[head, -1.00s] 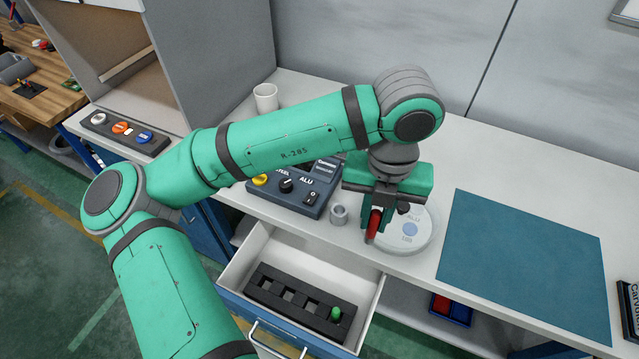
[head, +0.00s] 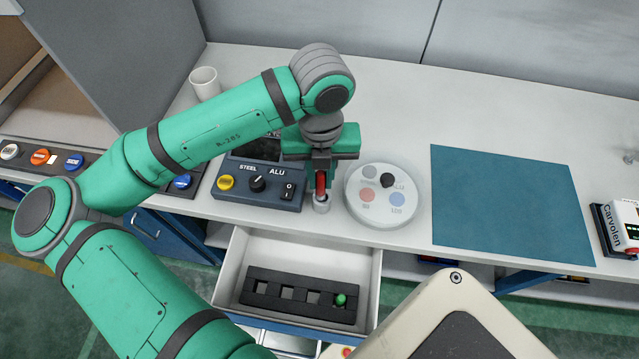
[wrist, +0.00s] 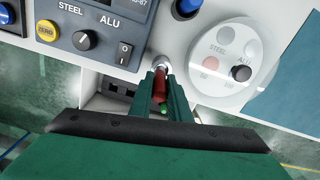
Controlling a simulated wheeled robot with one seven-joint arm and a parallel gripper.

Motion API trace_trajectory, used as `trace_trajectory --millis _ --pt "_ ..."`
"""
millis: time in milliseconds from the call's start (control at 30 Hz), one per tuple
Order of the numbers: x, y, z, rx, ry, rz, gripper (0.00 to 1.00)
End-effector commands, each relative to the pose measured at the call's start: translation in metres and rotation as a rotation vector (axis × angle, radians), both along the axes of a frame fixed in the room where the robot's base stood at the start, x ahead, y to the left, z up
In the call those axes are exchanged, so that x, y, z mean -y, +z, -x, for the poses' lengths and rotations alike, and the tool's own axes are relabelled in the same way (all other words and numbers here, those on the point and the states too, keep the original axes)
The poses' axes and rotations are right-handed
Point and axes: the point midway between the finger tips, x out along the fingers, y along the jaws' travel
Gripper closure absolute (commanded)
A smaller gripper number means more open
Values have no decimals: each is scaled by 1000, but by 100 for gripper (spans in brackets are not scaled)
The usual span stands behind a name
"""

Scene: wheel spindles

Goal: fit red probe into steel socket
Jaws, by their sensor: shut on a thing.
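My gripper (head: 321,190) is shut on the red probe (head: 320,181) and holds it upright, tip down. The probe also shows between the fingers in the wrist view (wrist: 160,84). The steel socket (head: 321,206), a short grey cylinder, stands on the bench near its front edge, directly below the probe. It also shows just beyond the fingertips in the wrist view (wrist: 160,66). The probe's lower end meets the socket's mouth in the picture. I cannot tell whether it is inside or just above.
A control box (head: 257,188) stands just left of the socket, and a round pale disc (head: 383,211) with a black knob just right. Below, an open drawer (head: 231,262) holds a black rack (head: 300,308) with a green probe (head: 340,299). A blue mat (head: 510,205) lies right.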

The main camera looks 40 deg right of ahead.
Motion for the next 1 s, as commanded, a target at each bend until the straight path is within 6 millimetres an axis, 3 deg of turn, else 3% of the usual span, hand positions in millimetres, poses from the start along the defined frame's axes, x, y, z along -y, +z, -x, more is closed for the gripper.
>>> trace_trajectory --millis 300,467,500,567,1000 --pt "-5 -35 -1 -3 9 -1 100" --pt "-5 -36 -1 -2 9 -2 100" --pt "-5 -36 -1 -3 9 -3 81" --pt "-5 -36 -1 -2 10 -2 67" --pt "-2 -27 -1 -1 6 1 65"
